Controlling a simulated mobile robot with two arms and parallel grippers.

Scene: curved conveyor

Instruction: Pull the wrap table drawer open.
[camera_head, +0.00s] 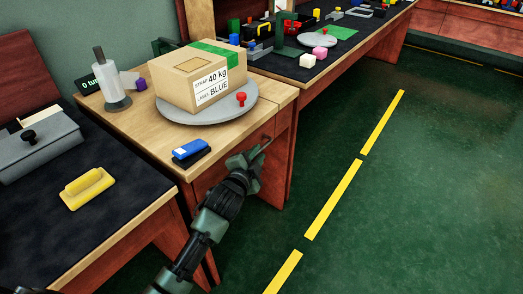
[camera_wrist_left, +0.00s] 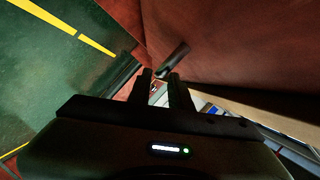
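The wrap table (camera_head: 150,132) is a wooden-topped table with reddish sides. Its drawer front (camera_head: 255,138) is below the top edge and looks flush with the table. A small dark handle (camera_head: 267,143) sticks out from it and also shows in the left wrist view (camera_wrist_left: 176,56). My left gripper (camera_head: 250,157) is right at the handle, below the table edge. In the left wrist view its fingers (camera_wrist_left: 160,78) are apart, with the handle's near end at the fingertips. I cannot tell whether they touch it. My right gripper is not in view.
A taped carton (camera_head: 195,85) sits on a grey round plate (camera_head: 205,116) with a red knob piece (camera_head: 241,99). A blue-and-black tool (camera_head: 190,153) lies near the table's front edge, above my arm. Green floor with yellow dashes (camera_head: 335,200) is open to the right.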

